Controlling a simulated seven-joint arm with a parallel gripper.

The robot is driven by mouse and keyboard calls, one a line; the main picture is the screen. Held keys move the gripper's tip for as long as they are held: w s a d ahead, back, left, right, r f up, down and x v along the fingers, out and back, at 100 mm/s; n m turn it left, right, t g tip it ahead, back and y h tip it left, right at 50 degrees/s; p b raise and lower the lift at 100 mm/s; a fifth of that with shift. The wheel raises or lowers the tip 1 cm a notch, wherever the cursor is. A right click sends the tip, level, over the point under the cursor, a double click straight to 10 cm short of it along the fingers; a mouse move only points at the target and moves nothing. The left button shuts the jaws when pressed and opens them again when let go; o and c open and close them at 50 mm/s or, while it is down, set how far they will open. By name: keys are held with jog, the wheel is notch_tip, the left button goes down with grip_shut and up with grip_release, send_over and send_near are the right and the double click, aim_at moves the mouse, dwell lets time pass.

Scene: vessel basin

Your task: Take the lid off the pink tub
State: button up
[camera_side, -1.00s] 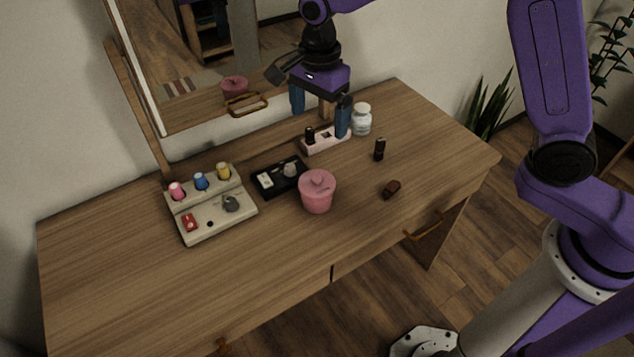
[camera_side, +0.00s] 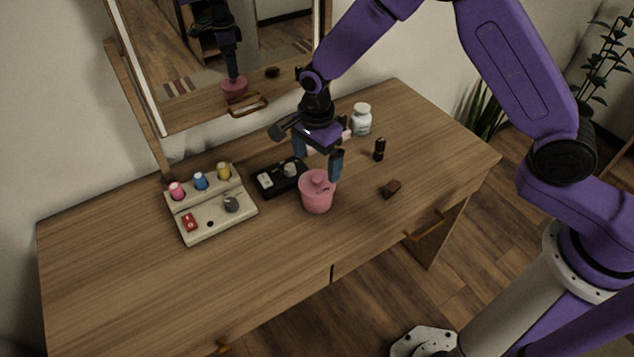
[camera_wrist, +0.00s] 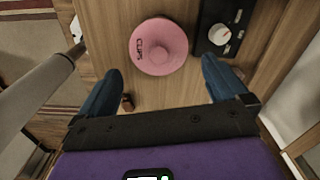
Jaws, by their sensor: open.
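The pink tub (camera_side: 317,201) stands upright on the wooden dresser top, with its round pink lid (camera_side: 318,181) on it. In the wrist view the lid (camera_wrist: 158,46) shows from above, with a small central knob and dark lettering at its left. My gripper (camera_side: 320,165) is above and just behind the tub, pointing down, its blue fingers spread wide. In the wrist view my gripper (camera_wrist: 160,75) is open and empty, and the lid lies beyond the fingertips, roughly between them. The tub's body is hidden under the lid in that view.
A black tray with a knob (camera_side: 279,177) sits close beside the tub. A white jar (camera_side: 361,119), a black cylinder (camera_side: 379,149) and a small brown block (camera_side: 391,188) are at right. A mirror (camera_side: 225,50) stands behind.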

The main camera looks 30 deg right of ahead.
aim_at(317, 177)
jog(key=shift+s+f, duration=0.1)
jog(key=shift+f, duration=2.55)
jog(key=c, duration=0.7)
